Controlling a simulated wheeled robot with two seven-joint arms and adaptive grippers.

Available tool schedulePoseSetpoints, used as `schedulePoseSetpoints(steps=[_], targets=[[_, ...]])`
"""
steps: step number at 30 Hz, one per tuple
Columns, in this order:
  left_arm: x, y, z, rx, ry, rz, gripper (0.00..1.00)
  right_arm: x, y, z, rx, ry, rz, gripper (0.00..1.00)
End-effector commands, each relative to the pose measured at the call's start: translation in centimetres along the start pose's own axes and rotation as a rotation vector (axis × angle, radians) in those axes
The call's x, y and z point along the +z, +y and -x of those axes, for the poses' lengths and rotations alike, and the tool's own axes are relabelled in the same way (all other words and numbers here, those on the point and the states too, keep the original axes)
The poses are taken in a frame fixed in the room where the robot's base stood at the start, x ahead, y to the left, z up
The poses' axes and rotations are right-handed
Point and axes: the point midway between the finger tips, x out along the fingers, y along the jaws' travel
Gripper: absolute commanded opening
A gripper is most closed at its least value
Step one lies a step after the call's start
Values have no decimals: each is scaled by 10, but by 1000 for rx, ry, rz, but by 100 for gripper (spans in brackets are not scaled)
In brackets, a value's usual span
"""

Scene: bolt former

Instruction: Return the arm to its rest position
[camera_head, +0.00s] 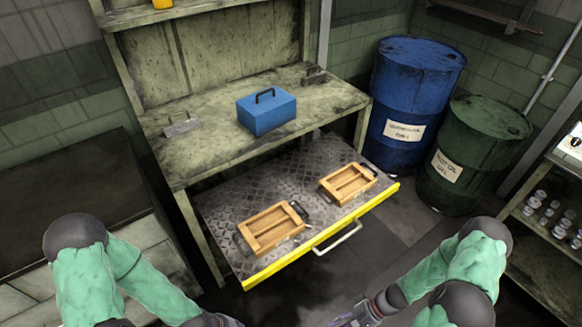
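My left arm (120,275) comes in from the lower left in the head view. Its wrist end reaches the bottom edge, and little or nothing of the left gripper (226,322) shows. My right arm (455,265) comes in from the lower right and bends down towards the bottom middle. Only a small part of the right gripper (345,319) shows at the bottom edge. The fingertips of both are cut off, so I cannot tell if they are open or shut. Both arms are in front of the pulled-out drawer and apart from it.
A blue toolbox (267,112) stands on the workbench (215,140). Blue (415,90) and green (475,150) drums stand right. A shelf (540,235) holds jars.

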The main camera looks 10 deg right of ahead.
Motion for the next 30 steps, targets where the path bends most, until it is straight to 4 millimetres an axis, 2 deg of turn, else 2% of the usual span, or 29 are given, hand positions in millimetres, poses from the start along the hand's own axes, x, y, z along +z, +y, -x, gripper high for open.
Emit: schedulePoseSetpoints(steps=[3, 9, 18, 23, 30], targets=[[0, 1, 2, 0, 0, 0, 40, 10, -19, -16, 154, 2, 74, 48], [0, 2, 5, 0, 0, 0, 40, 21, -53, -33, 340, 91, 216, 48], [0, 3, 8, 0, 0, 0, 40, 41, -116, -50, 397, 256, 427, 48], [0, 3, 8, 0, 0, 0, 40, 48, -132, -53, 382, 292, 470, 48], [0, 3, 8, 0, 0, 0, 40, 49, -134, -54, 379, 297, 473, 48]])
